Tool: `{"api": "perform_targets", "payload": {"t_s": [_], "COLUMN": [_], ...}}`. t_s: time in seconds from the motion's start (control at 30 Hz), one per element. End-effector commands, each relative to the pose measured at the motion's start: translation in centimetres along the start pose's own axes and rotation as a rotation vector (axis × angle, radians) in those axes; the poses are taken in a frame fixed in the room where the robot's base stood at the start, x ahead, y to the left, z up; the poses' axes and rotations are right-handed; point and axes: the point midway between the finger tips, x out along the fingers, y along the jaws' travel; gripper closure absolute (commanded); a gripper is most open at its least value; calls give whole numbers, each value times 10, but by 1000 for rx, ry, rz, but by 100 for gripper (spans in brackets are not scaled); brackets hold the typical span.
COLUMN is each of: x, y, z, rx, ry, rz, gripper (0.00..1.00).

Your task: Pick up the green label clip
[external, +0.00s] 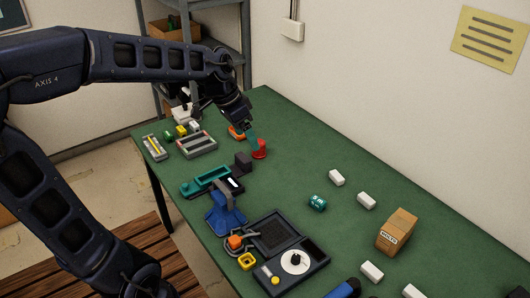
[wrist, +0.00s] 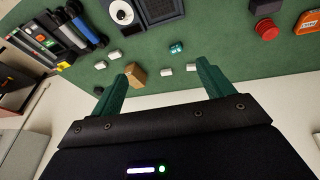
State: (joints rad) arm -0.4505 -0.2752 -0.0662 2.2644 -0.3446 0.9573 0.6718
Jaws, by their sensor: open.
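A small teal-green piece (external: 317,203) with pale marks lies on the green table right of centre. It also shows in the wrist view (wrist: 176,47), beyond and between my fingers. A smaller bright green piece (external: 169,135) lies at the table's far left beside a yellow one (external: 182,130). I cannot tell for certain which of the two is the label clip. My gripper (external: 253,138) hangs over the back of the table near a red button-like thing (external: 260,150). In the wrist view its two green fingers (wrist: 160,78) are spread apart with nothing between them.
Several white blocks (external: 336,178) and a cardboard box (external: 397,232) lie around the teal piece. A dark device with a white dial (external: 295,262) and a blue stand (external: 225,215) occupy the near side. Grey trays (external: 197,145) stand far left. The table's right-back strip is clear.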

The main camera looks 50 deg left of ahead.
Motion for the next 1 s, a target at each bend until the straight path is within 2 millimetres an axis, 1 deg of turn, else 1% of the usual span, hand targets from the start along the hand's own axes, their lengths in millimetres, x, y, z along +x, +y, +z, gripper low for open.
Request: {"api": "perform_targets", "payload": {"t_s": [0.03, 0.17, 0.2, 0.27, 0.3, 0.37, 0.4, 0.47, 0.5, 0.57, 0.6, 0.67, 0.7, 0.77, 0.8, 0.87, 0.9, 0.97, 1.0], "x": [5, 16, 20, 25, 28, 34, 38, 44, 48, 54, 58, 64, 68, 74, 78, 84, 89, 95, 99], "y": [-17, -57, -70, -91, -105, -127, -142, -165, -181, -205, -221, -247, -263, -289, -306, -332, -350, -376, -394], "z": [-8, -26, -30, -37, -40, -44, -47, -49, -50, -50, -50, -48, -46, -41, -38, -31, -26, -16, -9], "rx": [-5, 4, 6, 9, 11, 13, 15, 17, 20, 21, 22, 22, 24, 24, 24, 24, 24, 24, 23], "ry": [0, 19, 27, 40, 49, 66, 79, 98, 112, 134, 151, 176, 193, 221, 240, 270, 290, 321, 343], "rz": [13, 48, 59, 74, 83, 97, 106, 118, 124, 134, 139, 145, 148, 151, 153, 153, 151, 147, 143], "gripper": [20, 20, 20, 20, 20, 20, 20, 20, 20, 20, 20, 20, 20, 20, 20, 20, 20, 20, 20]}}
